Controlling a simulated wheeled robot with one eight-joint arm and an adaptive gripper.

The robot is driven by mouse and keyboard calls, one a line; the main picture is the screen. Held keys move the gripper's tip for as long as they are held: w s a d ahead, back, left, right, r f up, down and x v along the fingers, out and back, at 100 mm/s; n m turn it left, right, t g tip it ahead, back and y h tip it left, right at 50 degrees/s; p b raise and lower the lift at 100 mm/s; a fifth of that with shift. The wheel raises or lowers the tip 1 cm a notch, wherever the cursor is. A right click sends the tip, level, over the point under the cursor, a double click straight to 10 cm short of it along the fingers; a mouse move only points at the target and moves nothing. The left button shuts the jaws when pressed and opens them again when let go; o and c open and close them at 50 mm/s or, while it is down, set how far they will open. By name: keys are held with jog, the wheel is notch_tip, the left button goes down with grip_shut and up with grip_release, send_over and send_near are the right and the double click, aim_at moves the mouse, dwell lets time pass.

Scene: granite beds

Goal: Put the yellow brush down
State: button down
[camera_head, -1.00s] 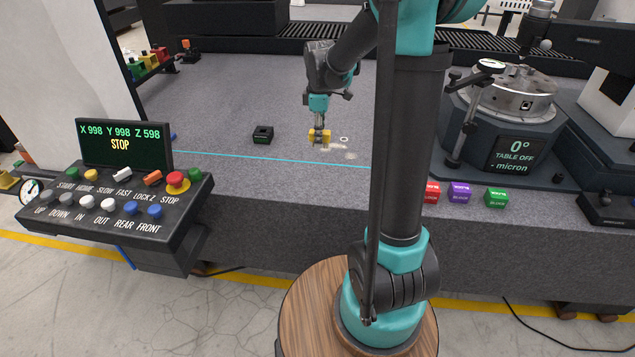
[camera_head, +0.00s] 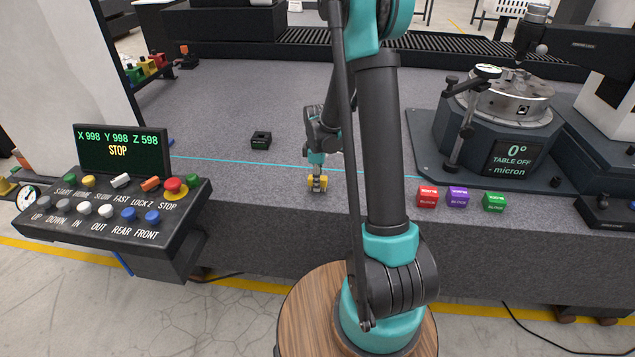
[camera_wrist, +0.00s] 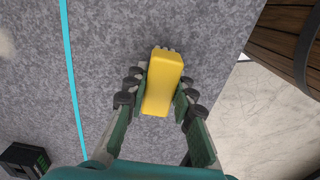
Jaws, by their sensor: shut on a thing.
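The yellow brush (camera_head: 318,182) is between the fingers of my gripper (camera_head: 317,184), close to the front edge of the granite bed (camera_head: 240,172). In the wrist view the yellow brush (camera_wrist: 163,82) fills the space between the two fingers of my gripper (camera_wrist: 162,90), which are shut on its sides. A little of its pale bristles shows past its far end. The granite surface lies right behind it; I cannot tell whether the brush touches it.
A black block (camera_head: 261,140) sits on the bed to the left, beyond a cyan line (camera_head: 220,159). Red (camera_head: 427,197), purple (camera_head: 457,197) and green (camera_head: 495,201) blocks stand at the front edge on the right. The control panel (camera_head: 110,200) is at left. Bare granite surrounds the brush.

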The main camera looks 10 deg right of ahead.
jog(key=shift+f, duration=0.25)
jog(key=c, duration=1.3)
grip_release()
notch_tip(320, 180, up, 12)
jog(key=shift+f, duration=0.1)
jog(key=s+d+f+m+t, duration=0.1)
jog(key=s+m, duration=0.3)
jog(key=s, duration=0.3)
jog(key=s+d+m+t, duration=0.1)
jog(key=s+m, duration=0.4)
jog(key=s, duration=0.2)
jog(key=s+d+f+m+t, duration=0.1)
jog(key=s+d+m+t, duration=0.1)
jog(key=s+m, duration=0.3)
jog(key=shift+s+d+f, duration=0.1)
jog(key=shift+s+f, duration=0.1)
jog(key=shift+s, duration=0.6)
jog(key=shift+s+f, duration=0.15)
jog(key=shift+s, duration=0.6)
